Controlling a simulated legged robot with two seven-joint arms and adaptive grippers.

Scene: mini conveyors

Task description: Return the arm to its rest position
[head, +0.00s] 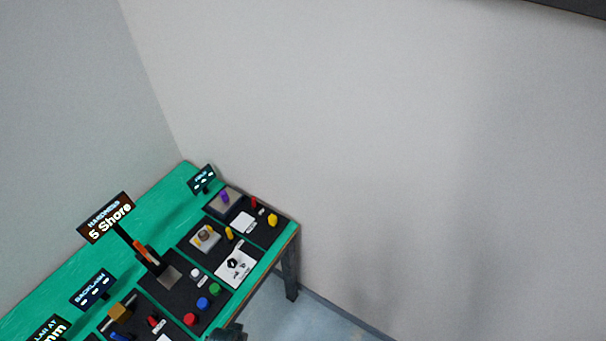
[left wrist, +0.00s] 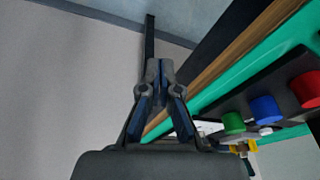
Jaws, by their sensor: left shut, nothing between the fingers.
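My left gripper (left wrist: 160,68) is shut and empty in the left wrist view. Its fingertips meet beside the edge of the green table (left wrist: 279,45) and appear apart from it. In the head view a dark part, probably of my left arm or gripper, shows at the bottom edge, by the front edge of the table (head: 190,180). The rest of that arm is out of the frame. My right gripper is in neither view.
Black mats on the table hold a red button (head: 190,319), a blue button (head: 203,303), a green button (head: 214,289) and small parts. A sign reading 5 Shore (head: 107,219) stands behind. Grey walls (head: 400,150) surround the corner; floor right of the table is clear.

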